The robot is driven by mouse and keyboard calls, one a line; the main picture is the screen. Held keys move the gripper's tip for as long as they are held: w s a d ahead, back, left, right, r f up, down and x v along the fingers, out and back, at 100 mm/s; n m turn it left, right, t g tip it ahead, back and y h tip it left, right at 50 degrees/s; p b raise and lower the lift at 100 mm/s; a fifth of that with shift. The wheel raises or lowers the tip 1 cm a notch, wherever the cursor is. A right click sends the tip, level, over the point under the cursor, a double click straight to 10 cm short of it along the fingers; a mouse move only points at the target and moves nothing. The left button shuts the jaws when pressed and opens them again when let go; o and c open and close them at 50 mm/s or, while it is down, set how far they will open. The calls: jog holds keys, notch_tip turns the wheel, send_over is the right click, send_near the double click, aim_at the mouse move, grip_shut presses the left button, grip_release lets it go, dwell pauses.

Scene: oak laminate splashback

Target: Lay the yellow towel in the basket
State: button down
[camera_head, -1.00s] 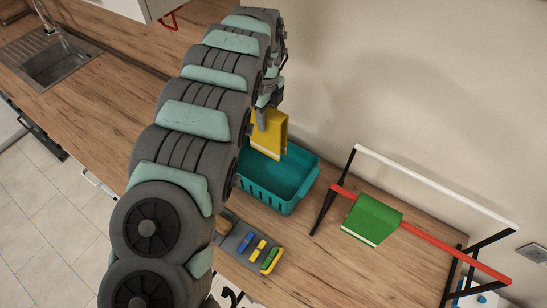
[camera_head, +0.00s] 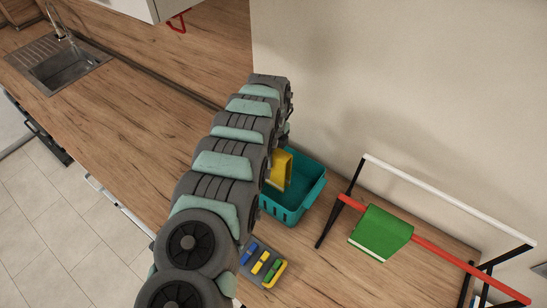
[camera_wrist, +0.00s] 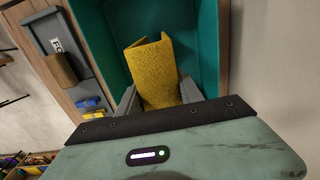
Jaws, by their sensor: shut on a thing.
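The yellow towel (camera_head: 281,168) hangs folded from my gripper, inside or just over the left part of the teal basket (camera_head: 312,188). In the wrist view the towel (camera_wrist: 153,75) is between the two grey fingers of my gripper (camera_wrist: 158,100), with the teal basket walls (camera_wrist: 206,45) around it. My gripper is shut on the towel. My arm hides the gripper and the left side of the basket in the head view. I cannot tell whether the towel touches the basket floor.
A rack with a red bar (camera_head: 440,254) stands to the right, with a green towel (camera_head: 381,233) over the bar. A grey tray (camera_head: 251,262) with coloured clips is in front of the basket. A sink (camera_head: 65,62) is at the far left. The wall is close behind.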

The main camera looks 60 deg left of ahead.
jog(key=shift+f, duration=0.65)
jog(key=shift+f, duration=0.2)
jog(key=c, duration=0.8)
grip_release()
jog(key=shift+o, duration=0.2)
notch_tip(320, 180, up, 12)
jog(key=shift+r, duration=0.25)
